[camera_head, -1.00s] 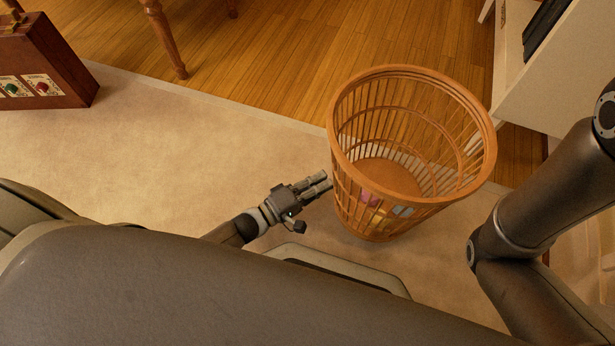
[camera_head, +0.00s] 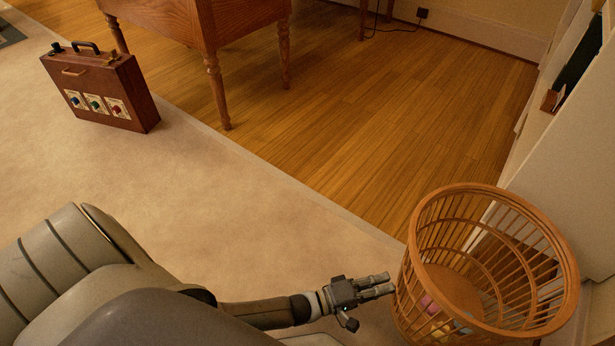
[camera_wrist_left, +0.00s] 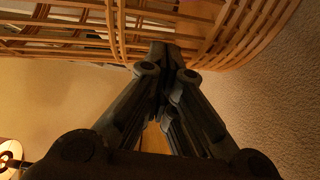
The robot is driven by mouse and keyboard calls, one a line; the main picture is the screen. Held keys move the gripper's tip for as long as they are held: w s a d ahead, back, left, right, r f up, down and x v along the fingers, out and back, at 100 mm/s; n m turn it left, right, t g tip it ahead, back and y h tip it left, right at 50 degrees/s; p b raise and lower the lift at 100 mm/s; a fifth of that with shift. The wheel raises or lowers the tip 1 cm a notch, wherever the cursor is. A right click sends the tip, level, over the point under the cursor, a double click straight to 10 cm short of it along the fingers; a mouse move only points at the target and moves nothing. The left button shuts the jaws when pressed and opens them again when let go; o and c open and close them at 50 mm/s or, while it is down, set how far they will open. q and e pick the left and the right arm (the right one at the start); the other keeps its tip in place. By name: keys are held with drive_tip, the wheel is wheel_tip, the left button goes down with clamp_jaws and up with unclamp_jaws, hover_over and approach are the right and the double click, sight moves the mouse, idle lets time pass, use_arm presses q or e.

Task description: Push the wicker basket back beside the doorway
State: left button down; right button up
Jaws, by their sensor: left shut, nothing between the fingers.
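The orange-brown wicker basket (camera_head: 574,270) stands upright at the lower right of the head view, partly cut off at the bottom. Its slatted side also shows across the top of the left wrist view (camera_wrist_left: 60,32). Some small coloured items lie inside it. My left gripper (camera_head: 391,284) is shut and empty, its fingertips at the basket's left side, seemingly against the slats. In the left wrist view the closed fingertips (camera_wrist_left: 165,50) reach the basket's wall. My right gripper is not in view. No doorway can be clearly made out.
A dark red case (camera_head: 130,83) with coloured knobs stands on the beige carpet (camera_head: 230,200) at the left. A wooden desk (camera_head: 225,22) stands on the wood floor (camera_head: 390,120) behind. A white cabinet or panel (camera_head: 570,165) rises close behind the basket at right.

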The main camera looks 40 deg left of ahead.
use_arm(q)
drive_tip(key=shift+w+d, duration=0.1)
drive_tip(key=shift+d, duration=0.55)
